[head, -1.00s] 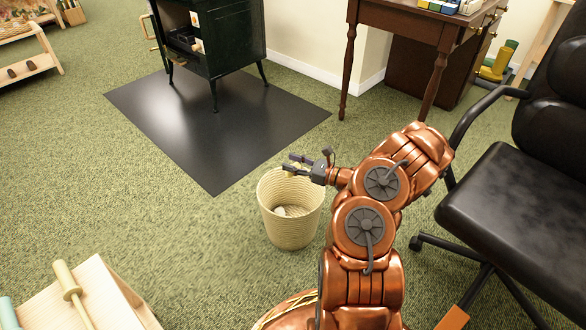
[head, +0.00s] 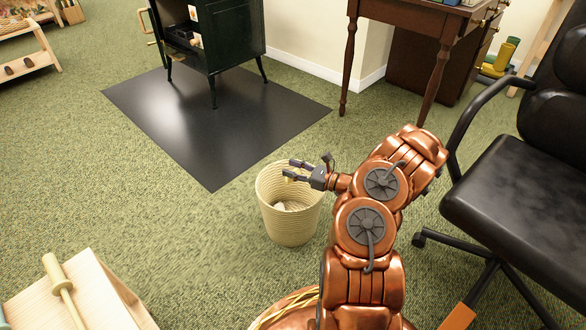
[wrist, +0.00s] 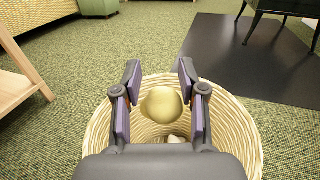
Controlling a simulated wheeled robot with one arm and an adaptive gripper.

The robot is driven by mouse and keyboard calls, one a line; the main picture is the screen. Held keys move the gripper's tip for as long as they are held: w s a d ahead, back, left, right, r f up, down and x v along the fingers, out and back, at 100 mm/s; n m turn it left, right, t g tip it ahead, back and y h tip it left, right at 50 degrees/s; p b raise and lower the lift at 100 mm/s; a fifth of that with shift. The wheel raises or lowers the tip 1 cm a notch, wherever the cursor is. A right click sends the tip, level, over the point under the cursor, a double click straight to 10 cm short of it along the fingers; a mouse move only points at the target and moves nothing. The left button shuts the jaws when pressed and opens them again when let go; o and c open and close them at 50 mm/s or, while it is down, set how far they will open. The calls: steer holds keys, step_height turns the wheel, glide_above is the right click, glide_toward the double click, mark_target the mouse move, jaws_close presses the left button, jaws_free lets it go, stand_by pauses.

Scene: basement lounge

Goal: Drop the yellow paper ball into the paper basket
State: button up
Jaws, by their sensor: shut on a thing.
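The yellow paper ball (wrist: 162,104) sits between the two fingers of my gripper (wrist: 160,92) in the wrist view. My gripper is shut on it. In the head view my gripper (head: 294,170) is above the opening of the paper basket, and the ball is mostly hidden by the fingers. The paper basket (head: 290,228) is pale, woven and upright on the carpet. In the wrist view its rim (wrist: 238,122) surrounds the ball from below. Some whitish crumpled paper lies inside the basket.
A black chair (head: 515,195) stands at the right. A dark stove (head: 215,45) stands on a black floor plate (head: 215,125) behind the basket. A wooden desk (head: 405,22) is at the back. A light wooden piece (head: 100,285) is at the lower left. Carpet left of the basket is clear.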

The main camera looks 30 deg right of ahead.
steer(key=o, duration=0.8)
steer(key=shift+s+d, duration=0.1)
steer(key=v, duration=0.7)
steer(key=shift+s, duration=0.1)
